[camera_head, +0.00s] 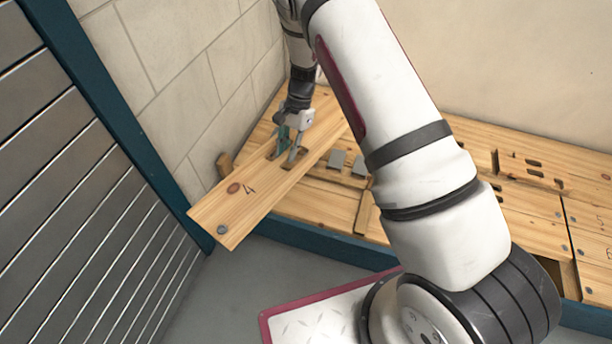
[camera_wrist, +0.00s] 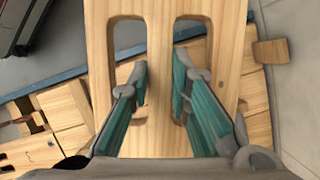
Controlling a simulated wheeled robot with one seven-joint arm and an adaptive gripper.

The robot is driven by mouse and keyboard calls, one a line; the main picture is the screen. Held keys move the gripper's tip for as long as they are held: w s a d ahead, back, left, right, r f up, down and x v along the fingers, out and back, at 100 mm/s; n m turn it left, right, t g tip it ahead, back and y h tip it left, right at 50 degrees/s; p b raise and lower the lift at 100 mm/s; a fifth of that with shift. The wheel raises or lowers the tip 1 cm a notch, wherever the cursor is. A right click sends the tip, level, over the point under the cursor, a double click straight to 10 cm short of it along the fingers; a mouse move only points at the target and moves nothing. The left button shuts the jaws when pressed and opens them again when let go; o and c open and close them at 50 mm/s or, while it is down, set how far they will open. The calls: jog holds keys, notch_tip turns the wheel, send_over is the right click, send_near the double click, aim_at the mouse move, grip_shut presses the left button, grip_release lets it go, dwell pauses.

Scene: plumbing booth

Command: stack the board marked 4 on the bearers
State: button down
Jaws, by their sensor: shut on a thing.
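The board marked 4 (camera_head: 222,212) is a long pale wooden plank with two hand slots, a dark knot and a bolt head near its near end. My gripper (camera_head: 290,157) is shut on the strip between the slots, one finger in each. The wrist view shows the same board (camera_wrist: 158,45) between my fingers (camera_wrist: 159,85). The near end of the board juts past the platform edge over the grey floor. My arm hides part of the far side. A wooden block end (camera_head: 224,163) shows beside the board by the wall, perhaps a bearer; it also shows in the wrist view (camera_wrist: 271,51).
Wooden deck boards (camera_head: 525,205) with slots lie on the platform to the right, with a dark gap near its front edge. Two grey plates (camera_head: 337,160) lie near the gripper. A block wall (camera_head: 170,60) and a slatted metal shutter (camera_head: 60,170) stand close on the left.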

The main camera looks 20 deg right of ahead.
jog(key=shift+w+d+f+m+t+b, duration=0.15)
jog(key=shift+d+f+m+t+b, duration=0.8)
jog(key=shift+f+m, duration=2.15)
jog(key=shift+w+d+f+m+t+b, duration=0.2)
jog(key=shift+d+f+m+t, duration=0.9)
jog(key=shift+f, duration=3.25)
jog(key=shift+w+d+f+m+t+b, duration=0.15)
jog(key=shift+d+f+m+t+b, duration=0.35)
jog(key=shift+d+f+m, duration=1.9)
jog(key=shift+a+f+m, duration=0.6)
jog(key=shift+a+f, duration=0.4)
jog(key=shift+f, duration=0.15)
jog(key=shift+b, duration=0.55)
jog(key=shift+f+b, duration=1.75)
jog(key=shift+b, duration=0.45)
jog(key=c, duration=1.4)
grip_release()
jog(key=shift+s, duration=0.1)
jog(key=shift+d, duration=0.1)
